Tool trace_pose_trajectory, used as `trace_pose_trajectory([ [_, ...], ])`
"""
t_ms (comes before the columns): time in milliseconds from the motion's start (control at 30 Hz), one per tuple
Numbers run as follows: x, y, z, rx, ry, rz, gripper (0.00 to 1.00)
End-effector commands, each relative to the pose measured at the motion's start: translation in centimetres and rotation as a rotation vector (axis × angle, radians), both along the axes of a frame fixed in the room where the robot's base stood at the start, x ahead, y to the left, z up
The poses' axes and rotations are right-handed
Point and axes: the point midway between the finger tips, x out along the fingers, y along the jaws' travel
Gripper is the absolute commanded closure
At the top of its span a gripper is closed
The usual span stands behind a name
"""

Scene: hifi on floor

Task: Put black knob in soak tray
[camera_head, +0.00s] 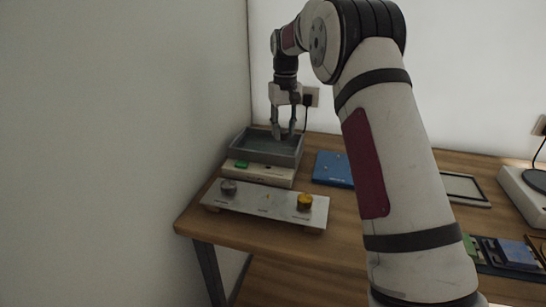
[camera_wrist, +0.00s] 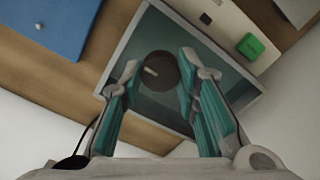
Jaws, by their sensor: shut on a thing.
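My gripper (camera_head: 284,134) points down over the grey soak tray (camera_head: 262,158) at the back left of the bench. In the wrist view, the gripper (camera_wrist: 158,74) is shut on the black knob (camera_wrist: 160,66), a round dark brown-black piece with a pale mark, held between the two fingertips. The soak tray's rim (camera_wrist: 122,48) surrounds the knob in that view. The knob's height above the tray floor is hard to tell. In the head view the knob is too small and dark to make out clearly.
A pale unit with a green button (camera_head: 241,164) is at the tray's front. A metal panel (camera_head: 265,203) with a grey knob (camera_head: 228,187) and a yellow knob (camera_head: 305,202) stands in front. Walls rise behind and left.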

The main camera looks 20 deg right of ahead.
Motion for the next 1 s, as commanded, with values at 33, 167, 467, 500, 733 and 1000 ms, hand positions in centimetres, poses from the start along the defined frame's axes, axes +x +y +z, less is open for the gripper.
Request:
trace_pose_trajectory([
  [33,-0.1,0.0,-1.1,0.001,0.005,-0.002,0.90],
  [167,-0.1,0.0,-3.3,0.001,0.004,-0.001,0.90],
  [467,-0.1,0.0,-5.9,0.000,0.002,0.001,0.90],
  [500,-0.1,0.0,-6.4,0.000,0.003,0.001,0.90],
  [733,-0.1,0.0,-8.9,0.000,0.001,0.002,0.90],
  [1000,0.0,0.0,-9.0,0.000,0.001,0.002,0.90],
])
